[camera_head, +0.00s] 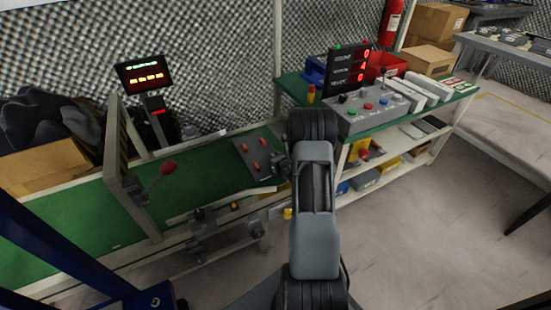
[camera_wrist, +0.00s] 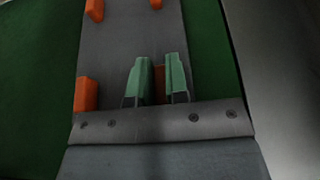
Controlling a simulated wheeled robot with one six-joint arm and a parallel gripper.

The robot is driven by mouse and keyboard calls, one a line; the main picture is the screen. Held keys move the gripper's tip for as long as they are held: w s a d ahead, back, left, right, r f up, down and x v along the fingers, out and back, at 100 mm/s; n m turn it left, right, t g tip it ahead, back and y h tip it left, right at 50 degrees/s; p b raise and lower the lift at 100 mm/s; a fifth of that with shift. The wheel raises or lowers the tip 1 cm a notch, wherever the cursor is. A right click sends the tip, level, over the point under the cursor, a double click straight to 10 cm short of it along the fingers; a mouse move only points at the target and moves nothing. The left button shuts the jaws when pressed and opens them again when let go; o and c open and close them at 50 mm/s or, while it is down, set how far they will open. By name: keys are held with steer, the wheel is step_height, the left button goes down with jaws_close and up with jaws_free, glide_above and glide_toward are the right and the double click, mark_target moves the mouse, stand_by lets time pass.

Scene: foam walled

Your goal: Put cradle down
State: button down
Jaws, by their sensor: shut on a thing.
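The cradle (camera_head: 254,158) is a dark grey plate with several orange posts. It is at the right end of the green conveyor surface (camera_head: 75,215) in the head view. My gripper (camera_head: 280,163) is at the cradle's right side, partly hidden by my arm. In the wrist view, the cradle (camera_wrist: 115,45) fills the middle. The green-padded fingers of my gripper (camera_wrist: 159,80) are closed around an orange part of it. I cannot tell whether the cradle touches the green surface or is slightly above it.
A frame with a red-knobbed lever (camera_head: 160,176) stands left on the conveyor. A green-topped bench (camera_head: 292,86) with a control box (camera_head: 372,112) stands to the right. A lit display (camera_head: 144,73) is behind. Open floor lies at the right.

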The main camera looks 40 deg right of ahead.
steer(key=c, duration=1.1)
jaws_free()
steer(key=shift+f, duration=0.1)
